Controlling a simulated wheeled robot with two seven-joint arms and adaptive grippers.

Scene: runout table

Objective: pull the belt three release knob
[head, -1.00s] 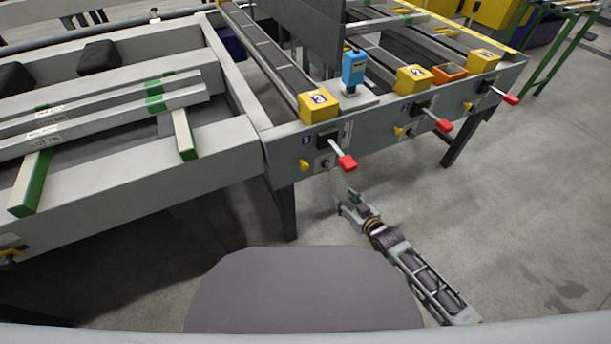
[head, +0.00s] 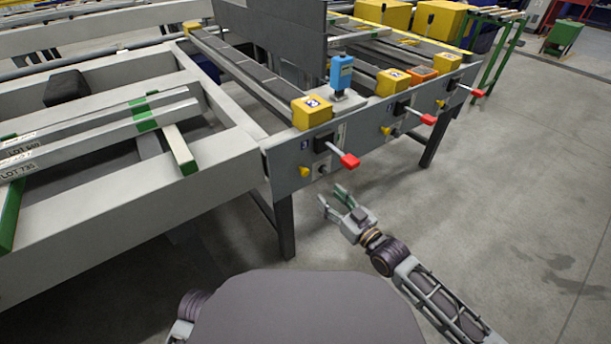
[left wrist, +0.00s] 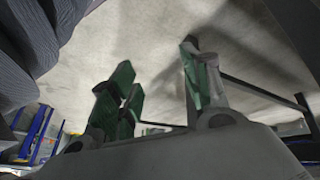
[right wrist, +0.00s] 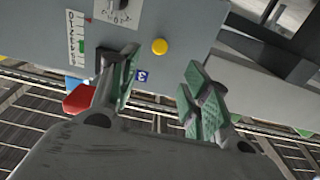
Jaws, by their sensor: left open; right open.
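Several small yellow knobs sit low on the grey front panel: a near one (head: 304,171), a middle one (head: 386,130) and a far one (head: 440,103). Blue number tags beside them are too small to read surely in the head view. My right gripper (head: 334,198) is open and empty, below and in front of the near station. In the right wrist view, a yellow knob (right wrist: 159,46) shows beyond the open fingers (right wrist: 160,90), apart from them, near a blue number tag (right wrist: 141,76). My left gripper (left wrist: 160,88) is open and empty over bare floor.
Red-tipped levers (head: 349,160) stick out from the panel above the knobs. Yellow end blocks (head: 312,112) and a blue device (head: 341,74) stand on top. Table legs (head: 273,225) stand below; the floor at right is clear.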

